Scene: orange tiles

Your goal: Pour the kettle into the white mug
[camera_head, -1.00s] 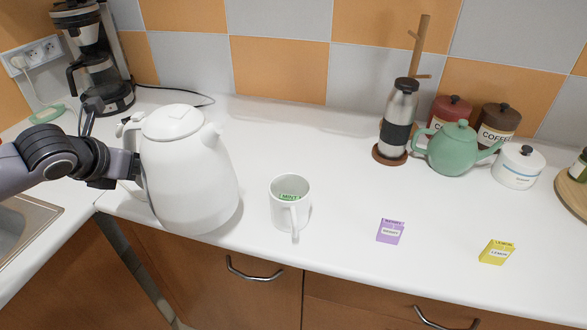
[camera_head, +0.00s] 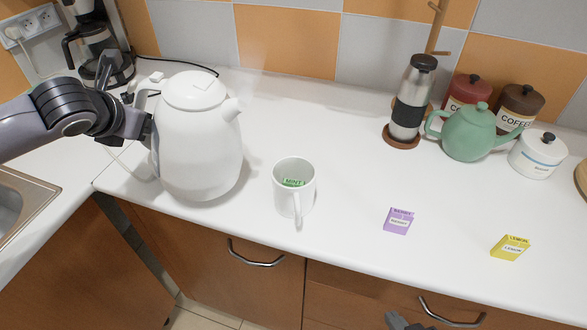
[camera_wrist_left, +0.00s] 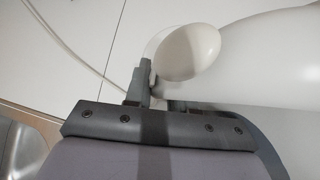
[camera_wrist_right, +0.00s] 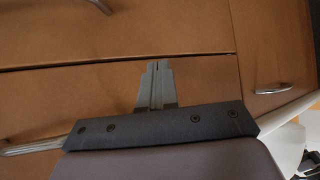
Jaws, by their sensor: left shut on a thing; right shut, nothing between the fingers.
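The white kettle (camera_head: 200,140) is at the left of the counter in the head view, with its spout toward the right. It looks upright or nearly so; I cannot tell if its base touches the counter. My left gripper (camera_wrist_left: 150,90) is shut on the kettle at its handle side. The kettle's white body (camera_wrist_left: 270,55) fills the right of the left wrist view. The white mug (camera_head: 293,187) stands to the right of the kettle, with a green mint label in it and its handle toward the front. My right gripper (camera_wrist_right: 156,75) is shut and empty in front of the drawers.
A green teapot (camera_head: 470,135), steel flask (camera_head: 411,100), canisters and a white sugar pot (camera_head: 538,155) stand at the back right. A coffee maker (camera_head: 95,45) stands back left.

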